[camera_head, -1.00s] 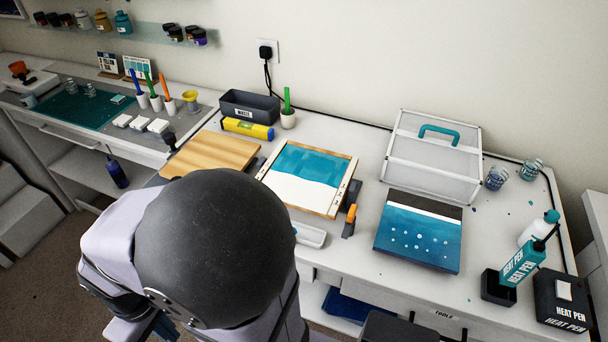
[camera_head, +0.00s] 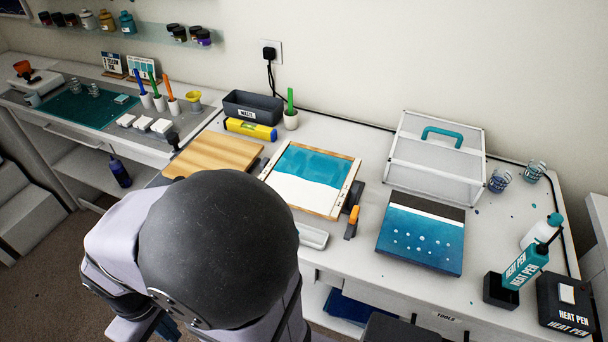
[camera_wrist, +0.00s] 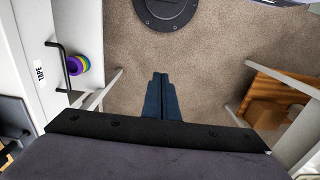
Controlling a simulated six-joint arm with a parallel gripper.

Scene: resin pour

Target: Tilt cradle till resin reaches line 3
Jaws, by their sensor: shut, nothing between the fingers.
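The cradle (camera_head: 347,192) is a wooden-edged frame with pale marked strips, lying on the white bench in the head view. Teal resin (camera_head: 313,164) covers its far part, and the near part (camera_head: 298,191) is bare white. The resin's front edge is wavy. The line numbers are too small to read. A lever with an orange handle (camera_head: 353,215) stands at the cradle's right near corner. In the wrist view my gripper (camera_wrist: 161,77) is shut and empty, pointing at the carpet, away from the cradle. The head view does not show its fingertips clearly.
A wooden board (camera_head: 212,154) lies left of the cradle and a blue seascape panel (camera_head: 420,240) right of it. A yellow level (camera_head: 250,130) and a waste bin (camera_head: 252,106) are behind. A clear case (camera_head: 437,155) stands back right. The wrist view shows carpet (camera_wrist: 210,50) between furniture.

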